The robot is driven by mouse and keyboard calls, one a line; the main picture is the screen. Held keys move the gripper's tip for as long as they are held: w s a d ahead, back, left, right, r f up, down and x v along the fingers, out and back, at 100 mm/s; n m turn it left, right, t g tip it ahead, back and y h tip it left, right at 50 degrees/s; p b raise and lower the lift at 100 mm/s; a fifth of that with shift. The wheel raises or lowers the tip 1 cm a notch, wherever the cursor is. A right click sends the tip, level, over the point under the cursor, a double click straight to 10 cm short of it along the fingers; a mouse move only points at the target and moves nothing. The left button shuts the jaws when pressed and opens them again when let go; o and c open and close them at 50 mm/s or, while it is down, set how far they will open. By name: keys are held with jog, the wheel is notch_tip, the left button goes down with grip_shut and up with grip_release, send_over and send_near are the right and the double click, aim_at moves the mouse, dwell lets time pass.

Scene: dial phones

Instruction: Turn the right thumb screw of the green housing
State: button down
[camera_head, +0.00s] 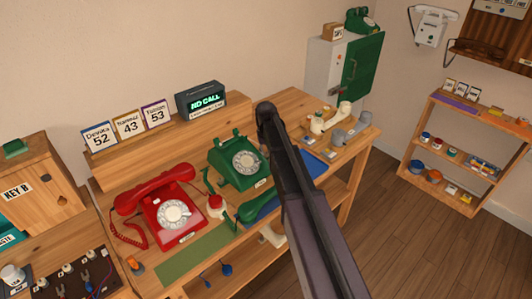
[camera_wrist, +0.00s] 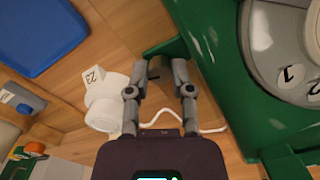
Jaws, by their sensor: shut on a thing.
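The green housing (camera_head: 232,180) is a dial phone's body with a pale dial, standing on the wooden bench in the head view. My arm covers its right side there. In the wrist view the green housing (camera_wrist: 225,85) fills the right, with part of the dial at the top right. My gripper (camera_wrist: 160,72) is beside its edge, fingers a little apart. A small dark piece (camera_wrist: 153,72), apparently the right thumb screw, shows between the fingertips. Its turn angle cannot be told. The gripper's fingers are hidden in the head view.
A red phone (camera_head: 165,207) stands left of the green one. A green handset (camera_head: 252,205) lies in front. A white round part with a tag (camera_wrist: 105,105) and a white cord lie close to my left finger. A blue tray (camera_wrist: 40,35) is farther left.

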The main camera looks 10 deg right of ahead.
aim_at(266, 153)
dwell(0.3)
jog(key=shift+c, duration=2.4)
grip_release()
notch_tip(266, 153, up, 5)
jog(key=p, duration=0.5)
jog(key=shift+r, duration=0.1)
notch_tip(266, 153, up, 2)
jog(key=shift+m+p, duration=1.1)
jog(key=shift+m, duration=0.1)
notch_tip(266, 153, up, 7)
jog(key=m+p, duration=0.6)
jog(key=m, duration=0.3)
jog(key=shift+f+m+p, duration=0.2)
jog(key=shift+m+p, duration=0.1)
